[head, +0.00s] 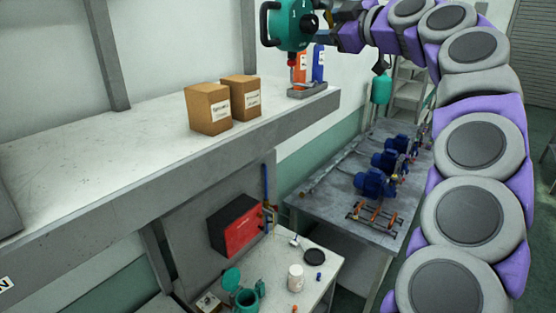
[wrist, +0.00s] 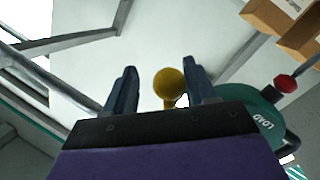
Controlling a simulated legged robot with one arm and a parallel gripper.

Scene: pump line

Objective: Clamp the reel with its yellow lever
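The reel (head: 286,32) is a teal round housing with a black handle, at the top of the head view. Part of it shows in the wrist view (wrist: 262,112), marked LOAD, with a red knob (wrist: 285,83). The yellow lever's round knob (wrist: 169,84) appears between the two fingers of my gripper (wrist: 160,72).
A long pale shelf (head: 75,160) holds two cardboard boxes (head: 208,108) and a grey tray with red and blue bottles (head: 318,64). Below stand a bench with a red box (head: 236,228) and a grey table (head: 325,195) with blue pumps (head: 374,184).

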